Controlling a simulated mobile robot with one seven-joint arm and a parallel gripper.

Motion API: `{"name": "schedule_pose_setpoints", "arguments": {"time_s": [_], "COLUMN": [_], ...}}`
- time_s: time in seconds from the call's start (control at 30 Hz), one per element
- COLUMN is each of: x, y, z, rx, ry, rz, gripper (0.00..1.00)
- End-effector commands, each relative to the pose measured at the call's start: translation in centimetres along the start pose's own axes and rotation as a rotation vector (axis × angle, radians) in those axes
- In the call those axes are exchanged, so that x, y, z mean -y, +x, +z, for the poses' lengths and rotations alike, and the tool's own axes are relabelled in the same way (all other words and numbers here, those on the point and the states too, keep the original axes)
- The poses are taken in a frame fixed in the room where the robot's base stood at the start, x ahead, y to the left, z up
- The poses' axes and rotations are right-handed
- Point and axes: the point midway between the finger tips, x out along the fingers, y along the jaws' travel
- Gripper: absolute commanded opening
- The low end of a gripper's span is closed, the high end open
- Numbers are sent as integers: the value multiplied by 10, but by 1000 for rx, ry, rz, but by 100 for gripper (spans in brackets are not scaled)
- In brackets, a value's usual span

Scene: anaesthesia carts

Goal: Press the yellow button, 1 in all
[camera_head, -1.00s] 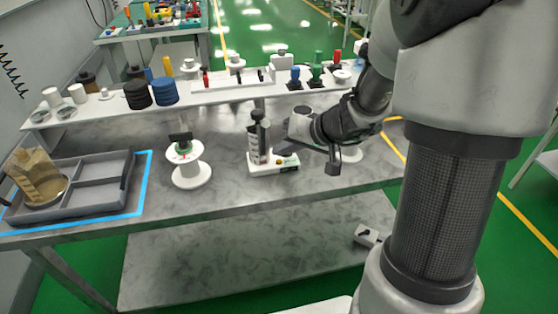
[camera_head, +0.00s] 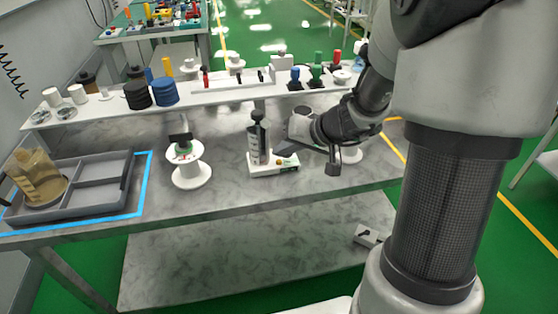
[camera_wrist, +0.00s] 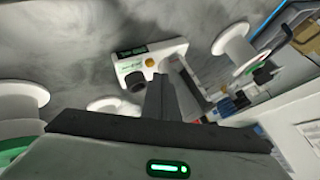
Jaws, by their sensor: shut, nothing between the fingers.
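A white control box (camera_head: 262,168) stands on the grey bench in the head view. It also shows in the wrist view (camera_wrist: 168,52), with a small green display and a black knob on top. The yellow button (camera_wrist: 150,62) sits on this box, near the knob. In the wrist view the finger tips (camera_wrist: 156,80) end just below the yellow button in the picture. I cannot tell whether they touch it.
A dark bottle (camera_head: 258,143) stands upright at the box. A white spool (camera_head: 191,174) is to the left, and a grey divided tray (camera_head: 103,193) is farther left. A raised white shelf (camera_head: 215,95) with several items runs behind. The front of the bench is clear.

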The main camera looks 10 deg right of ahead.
Motion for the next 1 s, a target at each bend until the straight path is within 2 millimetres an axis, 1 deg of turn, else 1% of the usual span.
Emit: {"name": "schedule_pose_setpoints", "arguments": {"time_s": [0.4,0.8,1.0], "x": [0,-5,-4], "y": [0,6,6], "z": [0,4,4], "rx": [0,-1,0], "ry": [0,0,-1], "rz": [0,0,0], "gripper": [0,0,0]}}
